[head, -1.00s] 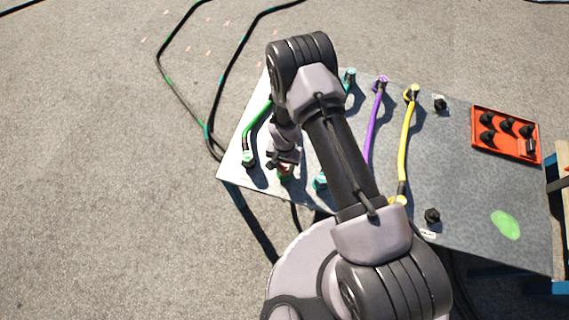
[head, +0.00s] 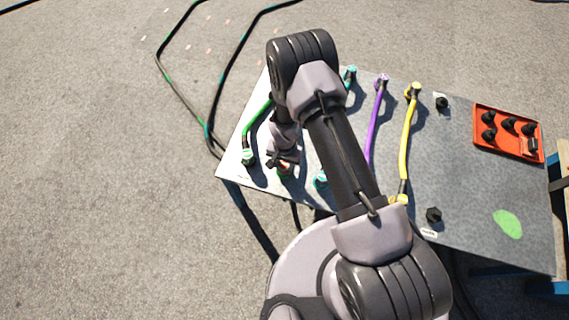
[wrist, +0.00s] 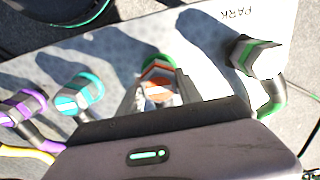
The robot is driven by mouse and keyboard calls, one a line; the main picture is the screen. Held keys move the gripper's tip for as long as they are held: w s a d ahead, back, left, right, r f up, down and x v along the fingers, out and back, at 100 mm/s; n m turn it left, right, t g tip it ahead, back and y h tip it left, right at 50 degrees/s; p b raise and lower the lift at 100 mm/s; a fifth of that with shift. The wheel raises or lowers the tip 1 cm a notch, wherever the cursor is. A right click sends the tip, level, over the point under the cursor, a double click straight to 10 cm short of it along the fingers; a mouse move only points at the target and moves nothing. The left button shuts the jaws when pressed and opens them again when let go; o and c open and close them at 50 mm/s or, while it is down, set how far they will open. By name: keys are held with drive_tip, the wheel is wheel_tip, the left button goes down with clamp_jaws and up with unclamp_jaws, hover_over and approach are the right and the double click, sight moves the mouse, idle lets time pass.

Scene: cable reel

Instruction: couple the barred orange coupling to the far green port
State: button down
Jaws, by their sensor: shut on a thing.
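My gripper (wrist: 158,95) is shut on an orange coupling (wrist: 160,92) with pale bands, low over the panel in the wrist view. A green ring (wrist: 156,62) shows right beyond the coupling, in line with it; whether they touch or are joined I cannot tell.
A green hose (head: 254,126) ends in a green-banded coupling (wrist: 262,62) beside my gripper. Teal (wrist: 80,92), purple (wrist: 22,107) and yellow (head: 407,140) couplings or hoses lie along the panel (head: 460,205). An orange tray (head: 508,152) with several black caps sits at the right.

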drive_tip(key=shift+f, duration=0.25)
drive_tip(key=c, duration=0.7)
unclamp_jaws()
wheel_tip(320, 180, up, 18)
drive_tip(key=p, duration=0.6)
drive_tip(key=shift+f+p, duration=0.25)
drive_tip(key=shift+p, duration=0.15)
